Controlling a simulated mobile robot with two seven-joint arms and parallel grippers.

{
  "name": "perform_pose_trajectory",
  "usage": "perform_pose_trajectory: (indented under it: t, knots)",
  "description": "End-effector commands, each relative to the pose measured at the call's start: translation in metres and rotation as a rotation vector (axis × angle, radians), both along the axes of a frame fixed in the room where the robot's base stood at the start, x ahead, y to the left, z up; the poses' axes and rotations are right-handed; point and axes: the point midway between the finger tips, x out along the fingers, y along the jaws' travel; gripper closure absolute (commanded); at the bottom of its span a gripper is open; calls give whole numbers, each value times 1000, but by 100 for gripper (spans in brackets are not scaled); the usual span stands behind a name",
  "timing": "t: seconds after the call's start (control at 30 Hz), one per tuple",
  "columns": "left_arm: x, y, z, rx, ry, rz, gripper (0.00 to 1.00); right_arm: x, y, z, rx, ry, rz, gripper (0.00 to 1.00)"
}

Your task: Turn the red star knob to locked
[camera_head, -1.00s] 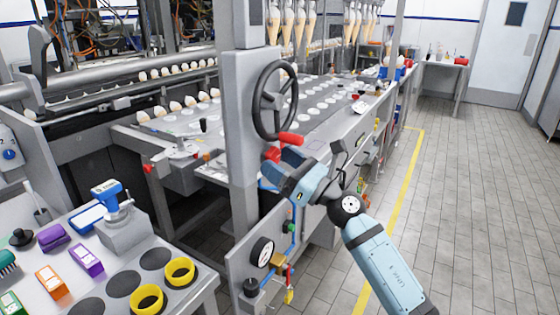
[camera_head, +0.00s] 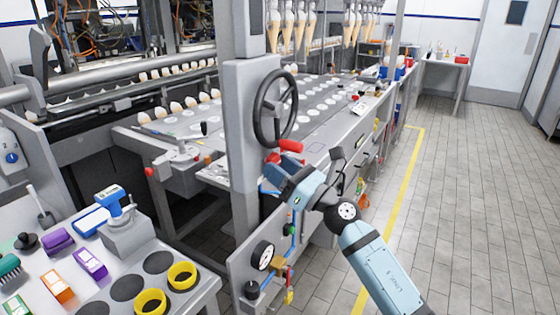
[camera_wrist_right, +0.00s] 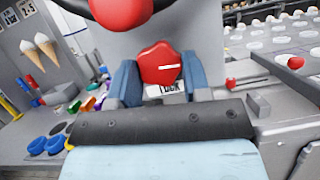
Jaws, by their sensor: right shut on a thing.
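The red star knob (camera_wrist_right: 158,64) is on the grey post, below the black handwheel. In the right wrist view it sits between the two blue fingers of my right gripper (camera_wrist_right: 159,77), which is shut on it. A white line on the knob lies nearly level. A label under the knob, partly hidden, appears to read "LOCK". In the head view my right gripper (camera_head: 275,174) is at the post and hides most of the knob. My left gripper is not in view.
The black handwheel (camera_head: 260,108) with its red handle (camera_head: 290,146) is just above my right gripper. A pressure gauge (camera_head: 262,255) and pipes are below. A grey bench (camera_head: 205,285) with yellow rings and coloured blocks is at lower left. The tiled floor at right is clear.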

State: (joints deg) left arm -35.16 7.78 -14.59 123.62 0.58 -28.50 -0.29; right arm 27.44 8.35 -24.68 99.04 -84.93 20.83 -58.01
Motion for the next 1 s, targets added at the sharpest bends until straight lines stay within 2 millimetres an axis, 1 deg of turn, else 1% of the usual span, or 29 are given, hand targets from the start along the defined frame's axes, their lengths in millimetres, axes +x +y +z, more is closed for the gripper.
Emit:
perform_pose_trajectory:
  t: [0.03,0.17,0.3,0.5,0.7,0.8,1.0]
  knots:
    - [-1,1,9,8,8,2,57,-1,0,6,14,28,1,80]
    - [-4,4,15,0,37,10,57,-1,1,8,72,106,0,80]
    - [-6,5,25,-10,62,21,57,-2,1,8,135,194,1,80]
    - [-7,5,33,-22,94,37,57,-3,2,7,214,300,0,80]
    - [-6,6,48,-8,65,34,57,-3,2,4,270,377,0,80]
    - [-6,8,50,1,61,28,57,-3,3,3,286,398,0,80]
    - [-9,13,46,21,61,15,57,-3,3,2,302,419,1,80]
